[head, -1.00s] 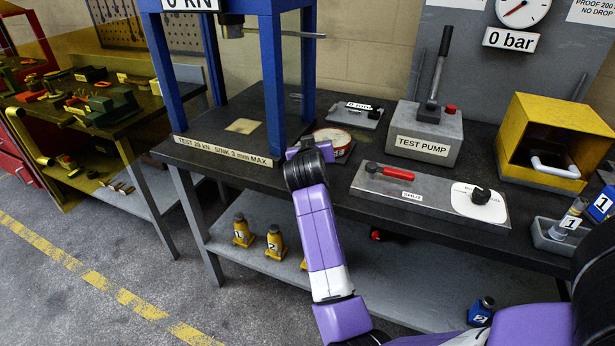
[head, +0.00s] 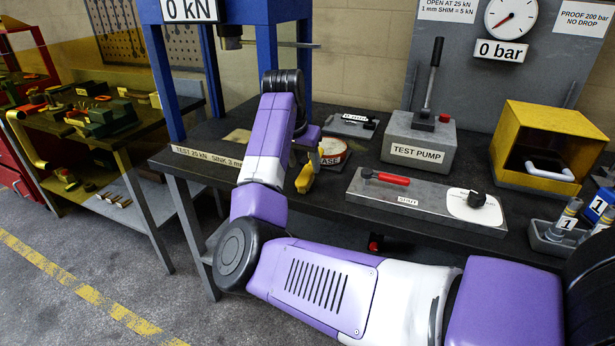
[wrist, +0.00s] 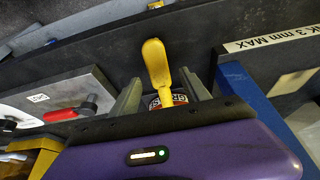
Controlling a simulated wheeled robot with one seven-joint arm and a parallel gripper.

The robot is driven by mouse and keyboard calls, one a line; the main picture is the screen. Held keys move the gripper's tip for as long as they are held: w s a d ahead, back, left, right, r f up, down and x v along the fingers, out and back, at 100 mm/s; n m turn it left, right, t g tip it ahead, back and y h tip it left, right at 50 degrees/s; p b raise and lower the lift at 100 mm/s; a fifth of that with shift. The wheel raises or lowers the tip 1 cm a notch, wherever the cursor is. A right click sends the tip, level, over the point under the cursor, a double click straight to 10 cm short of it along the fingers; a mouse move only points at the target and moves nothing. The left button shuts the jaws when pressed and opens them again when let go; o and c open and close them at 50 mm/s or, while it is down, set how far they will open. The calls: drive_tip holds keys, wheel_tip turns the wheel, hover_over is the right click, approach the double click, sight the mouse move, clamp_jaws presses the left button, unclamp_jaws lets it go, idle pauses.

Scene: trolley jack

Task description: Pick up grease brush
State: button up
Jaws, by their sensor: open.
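The grease brush shows in the wrist view as a yellow handle (wrist: 156,62), its far end pointing toward the bench's front edge. In the head view part of the yellow handle (head: 305,179) shows beside my arm. The red-and-white grease tin (head: 333,151) stands on the bench just behind it and also shows in the wrist view (wrist: 172,100), at the handle's lower end. My gripper (wrist: 162,82) is open, with one finger on each side of the handle and gaps between. The bristle end is hidden. In the head view my arm hides most of the gripper.
The blue press frame (head: 268,50) stands left of the tin. The plate with a red-handled lever (head: 390,210), the test pump (head: 420,145) and the yellow box (head: 520,120) are to the right. A small grey plate (head: 350,124) lies behind the tin.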

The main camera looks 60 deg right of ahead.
sight(307, 171)
drive_tip(key=x, duration=0.6)
drive_tip(key=shift+d+f, duration=0.2)
clamp_jaws()
